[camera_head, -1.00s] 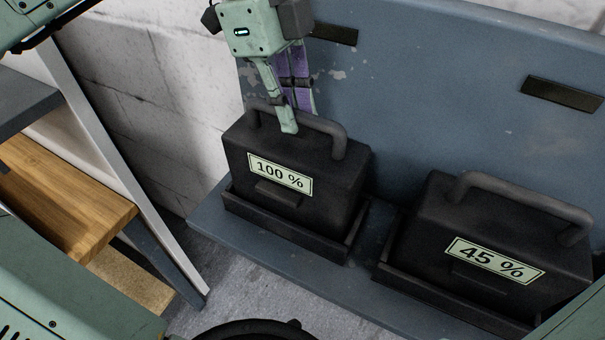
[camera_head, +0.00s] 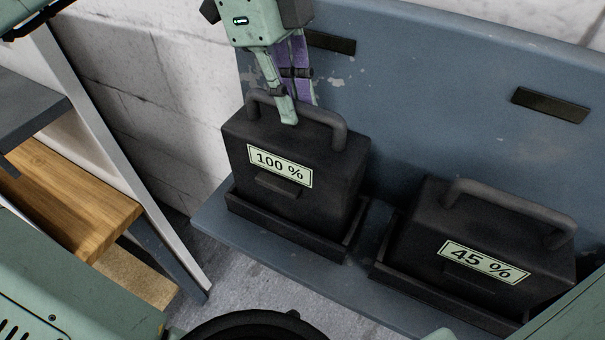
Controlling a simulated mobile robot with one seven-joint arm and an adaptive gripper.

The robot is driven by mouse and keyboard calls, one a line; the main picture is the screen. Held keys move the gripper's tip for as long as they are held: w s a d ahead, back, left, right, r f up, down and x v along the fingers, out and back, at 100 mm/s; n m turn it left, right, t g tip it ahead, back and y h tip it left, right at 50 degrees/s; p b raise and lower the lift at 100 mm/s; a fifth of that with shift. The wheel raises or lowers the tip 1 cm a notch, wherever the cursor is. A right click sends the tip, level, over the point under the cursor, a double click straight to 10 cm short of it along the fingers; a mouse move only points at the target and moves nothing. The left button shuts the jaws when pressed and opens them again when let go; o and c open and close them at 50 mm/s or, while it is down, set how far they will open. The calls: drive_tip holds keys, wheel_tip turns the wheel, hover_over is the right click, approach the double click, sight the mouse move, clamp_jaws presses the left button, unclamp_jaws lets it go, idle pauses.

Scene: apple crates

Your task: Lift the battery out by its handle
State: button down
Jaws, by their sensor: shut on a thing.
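A black battery labelled "100 %" (camera_head: 330,182) is upright over its tray (camera_head: 290,230) on a blue-grey stand. Its lower edge is hidden behind the tray's front wall, so I cannot tell how far it is clear. A bar handle (camera_head: 339,133) arches over its top. My gripper (camera_head: 297,113) comes down from above and is shut on the middle of this handle. One finger is in front of the bar, and the other is partly hidden behind it.
A second black battery labelled "45 %" (camera_head: 430,215) sits in its own tray to the right. The stand's blue-grey back panel (camera_head: 430,110) rises close behind both. A white brick wall (camera_head: 150,110) and a wooden shelf (camera_head: 70,205) are on the left.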

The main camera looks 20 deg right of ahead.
drive_tip(key=shift+r, duration=0.25)
drive_tip(key=shift+r+p, duration=3.5)
drive_tip(key=shift+r, duration=3.5)
drive_tip(key=shift+f+b, duration=0.5)
drive_tip(key=shift+f, duration=2.85)
drive_tip(key=shift+r, duration=0.1)
